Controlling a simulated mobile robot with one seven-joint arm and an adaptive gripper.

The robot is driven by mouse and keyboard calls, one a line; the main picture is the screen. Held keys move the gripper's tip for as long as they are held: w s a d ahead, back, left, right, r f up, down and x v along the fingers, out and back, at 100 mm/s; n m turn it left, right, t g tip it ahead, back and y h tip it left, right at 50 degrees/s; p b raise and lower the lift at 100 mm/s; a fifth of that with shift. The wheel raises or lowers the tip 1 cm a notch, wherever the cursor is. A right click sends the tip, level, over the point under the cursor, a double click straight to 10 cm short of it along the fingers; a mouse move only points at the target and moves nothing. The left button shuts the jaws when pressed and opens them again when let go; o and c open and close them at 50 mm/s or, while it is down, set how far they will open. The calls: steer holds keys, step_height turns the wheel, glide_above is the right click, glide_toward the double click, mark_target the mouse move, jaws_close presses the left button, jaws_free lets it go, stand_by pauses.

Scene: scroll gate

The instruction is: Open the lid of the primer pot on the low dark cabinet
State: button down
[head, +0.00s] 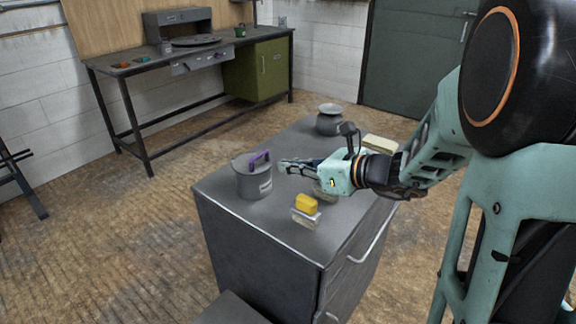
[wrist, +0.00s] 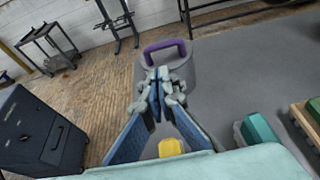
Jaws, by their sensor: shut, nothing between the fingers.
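The primer pot (head: 254,180) is a grey cylinder with a flat lid and a purple handle (head: 259,159). It stands upright on the low dark cabinet (head: 270,229), near its left edge. The lid looks shut. My gripper (head: 283,167) is just right of the pot, pointing at it, with fingers shut and empty. In the wrist view the shut fingertips (wrist: 159,78) lie in front of the pot (wrist: 181,70) and hide part of it. The purple handle (wrist: 165,46) shows above them. I cannot tell whether the fingers touch the pot.
A yellow-topped block (head: 306,205) lies on the cabinet nearer the front. A grey round jar (head: 329,119) and a pale block (head: 380,143) stand toward its back. A workbench (head: 190,56) stands against the far wall. The cabinet top left of the yellow block is clear.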

steer(key=x, duration=0.7)
steer(key=shift+b, duration=0.3)
steer(key=shift+a+r, duration=0.1)
steer(key=shift+w+r+p, duration=0.15)
steer(key=shift+r+p, duration=0.15)
steer(key=shift+p, duration=0.85)
